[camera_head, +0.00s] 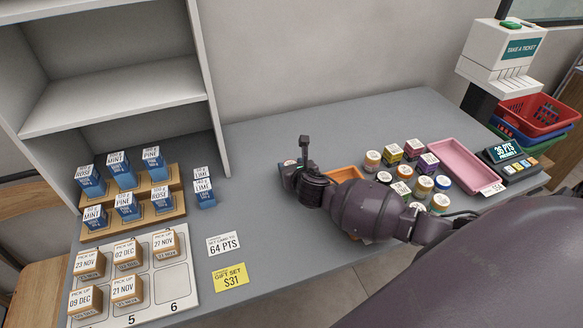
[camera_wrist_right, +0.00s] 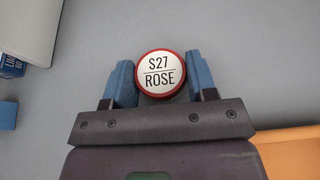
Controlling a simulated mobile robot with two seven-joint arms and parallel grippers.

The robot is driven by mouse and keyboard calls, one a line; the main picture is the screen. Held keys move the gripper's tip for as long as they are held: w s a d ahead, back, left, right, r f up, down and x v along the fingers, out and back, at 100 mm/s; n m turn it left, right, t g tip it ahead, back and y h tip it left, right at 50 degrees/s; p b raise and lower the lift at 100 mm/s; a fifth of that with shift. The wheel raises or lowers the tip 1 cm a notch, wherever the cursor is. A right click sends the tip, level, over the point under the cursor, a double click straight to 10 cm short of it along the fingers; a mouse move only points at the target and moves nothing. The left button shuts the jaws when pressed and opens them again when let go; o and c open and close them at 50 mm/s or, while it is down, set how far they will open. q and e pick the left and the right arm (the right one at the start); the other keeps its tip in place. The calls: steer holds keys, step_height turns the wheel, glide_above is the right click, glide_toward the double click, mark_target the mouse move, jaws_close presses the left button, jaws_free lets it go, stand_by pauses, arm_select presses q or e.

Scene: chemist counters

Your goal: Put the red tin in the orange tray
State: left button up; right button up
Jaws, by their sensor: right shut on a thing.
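The red tin (camera_wrist_right: 161,75) has a red rim and a white lid reading "S27 ROSE". It sits between the blue fingers of my right gripper (camera_wrist_right: 161,80), which is shut on it. In the head view my right gripper (camera_head: 290,176) is over the counter, left of the orange tray, and mostly hides the tin. The orange tray (camera_head: 347,173) is largely covered by my right arm; its edge also shows at the lower right of the wrist view (camera_wrist_right: 292,154). I cannot tell whether the tin touches the counter. My left gripper is out of view.
Several small jars and boxes (camera_head: 414,150) stand right of the orange tray, beside a pink tray (camera_head: 462,166). Blue boxes on a wooden stepped rack (camera_head: 179,203) and pick-up boxes on a numbered board (camera_head: 175,284) are at left. The counter behind my gripper is clear.

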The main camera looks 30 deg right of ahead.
steer(key=shift+f, duration=0.15)
steer(key=o, duration=0.9)
steer(key=shift+o, duration=0.2)
